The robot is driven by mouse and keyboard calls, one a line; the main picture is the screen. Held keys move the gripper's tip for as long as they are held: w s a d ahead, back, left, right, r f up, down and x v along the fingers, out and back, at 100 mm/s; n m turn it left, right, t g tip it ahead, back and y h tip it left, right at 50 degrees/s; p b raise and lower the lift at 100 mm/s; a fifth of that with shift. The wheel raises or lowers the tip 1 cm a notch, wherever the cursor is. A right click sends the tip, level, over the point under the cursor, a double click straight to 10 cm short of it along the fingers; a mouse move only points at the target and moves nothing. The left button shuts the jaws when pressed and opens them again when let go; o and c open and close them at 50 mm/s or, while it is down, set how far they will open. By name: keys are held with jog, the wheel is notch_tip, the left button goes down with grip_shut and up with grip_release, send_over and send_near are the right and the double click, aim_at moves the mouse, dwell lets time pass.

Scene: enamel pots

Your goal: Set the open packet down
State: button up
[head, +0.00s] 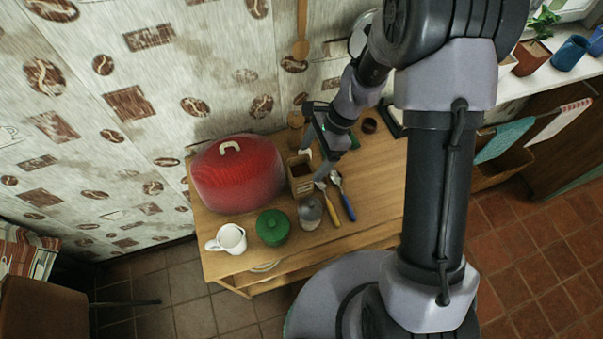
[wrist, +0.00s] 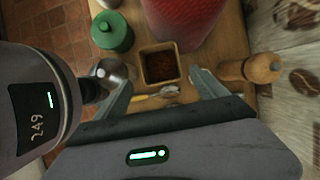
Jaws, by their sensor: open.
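The open packet (head: 301,183) is a small tan square packet with dark brown grounds inside. It stands upright on the wooden worktop (head: 360,188), just right of the red pot. In the wrist view the packet (wrist: 160,81) shows its open top, between and slightly beyond my fingertips. My gripper (head: 317,162) is open, close above the packet's right side in the head view. In the wrist view my gripper (wrist: 161,84) has its fingers spread wide, with gaps visible on both sides of the packet. Nothing is held.
The red lidded pot (head: 238,178) stands close by on the left. A green lidded pot (head: 272,227), white mug (head: 230,239), glass jar (head: 310,212), and two spoons, one yellow-handled (head: 329,205) and one blue-handled (head: 344,199), surround the front. A wooden mill (wrist: 262,68) stands near my right finger.

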aim_at(307, 167)
jog(key=b+x, duration=0.1)
jog(key=x, duration=0.2)
jog(key=b+x, duration=0.1)
jog(key=x, duration=0.3)
jog(key=b+x, duration=0.1)
jog(key=x, duration=0.2)
jog(key=shift+w+a+f+b, duration=0.1)
jog(key=shift+a+f+b, duration=0.15)
jog(key=shift+a+b, duration=0.15)
jog(key=shift+r, duration=0.1)
jog(key=shift+c, duration=0.9)
grip_shut()
notch_tip(307, 167, up, 18)
jog(key=p, duration=0.7)
jog(key=d+f+n+g+h+b, duration=0.1)
jog(key=d+f+n+h+b, duration=0.1)
jog(key=d+f+n+b, duration=0.2)
jog(key=d+f+n+g+h+b, duration=0.2)
jog(key=d+f+n+b, duration=0.1)
jog(key=d+n, duration=0.6)
jog(key=shift+d+f+n+b, duration=0.25)
jog(key=shift+f+n+b, duration=0.15)
jog(key=shift+n+b, duration=0.45)
